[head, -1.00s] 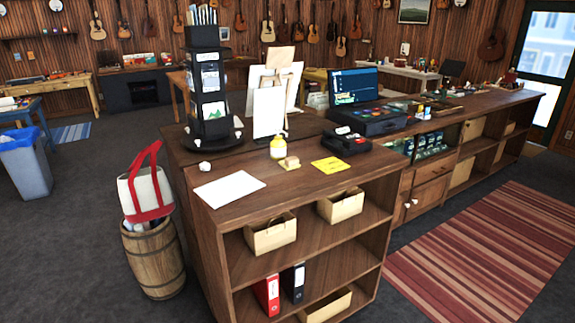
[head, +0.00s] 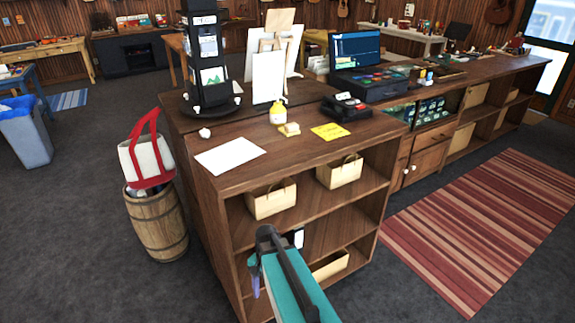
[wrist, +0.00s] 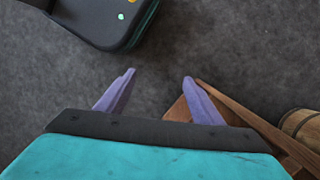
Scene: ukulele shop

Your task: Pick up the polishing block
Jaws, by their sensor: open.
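A small pale yellow and tan block (head: 289,129), which looks like the polishing block, lies on the wooden counter top (head: 300,160). It sits just in front of a yellow bottle with a white top (head: 278,113). My gripper (wrist: 158,78) is open and empty, its two purple fingers apart above the dark floor in the wrist view. In the head view my teal arm end is low in front of the shelves, well below and nearer than the block. One purple finger shows there. The block is not in the wrist view.
A white paper sheet (head: 228,156), a yellow note (head: 330,132) and a black card terminal (head: 345,107) lie around the block. A dark display tower (head: 206,70) stands behind left. A barrel (head: 158,222) with a bag stands left of the counter.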

